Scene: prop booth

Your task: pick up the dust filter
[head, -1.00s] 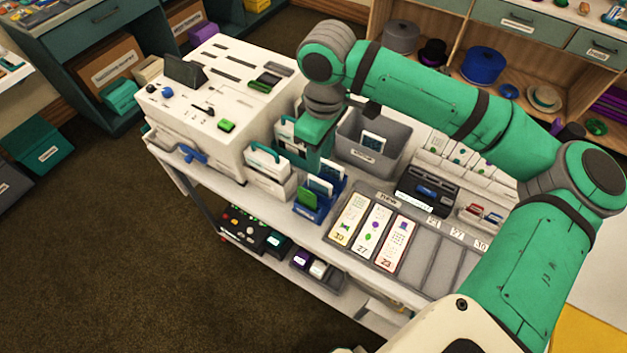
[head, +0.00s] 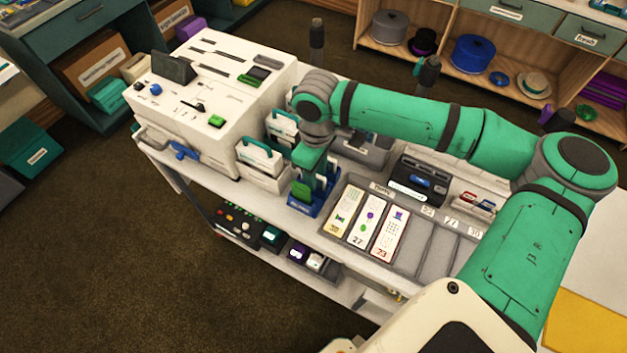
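No part is clearly readable as the dust filter, so I cannot tell which one it is. White cartridges with teal handles (head: 260,157) stand beside the white machine, in a pale holder. A blue rack (head: 304,208) in front of my gripper holds upright cards or cartridges, one with a green face (head: 301,191). My gripper (head: 314,168) points down at the blue rack, low over its upright pieces. Its fingertips are mostly hidden among them, so I cannot see whether it is open or touches or holds anything.
The white machine (head: 195,110) stands at the left of the cart. A grey bin (head: 372,155) lies behind my arm, partly hidden. A black device (head: 417,181) and a grey tray (head: 440,252) with several cards and empty slots are to the right. Dark posts (head: 317,40) rise behind the cart.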

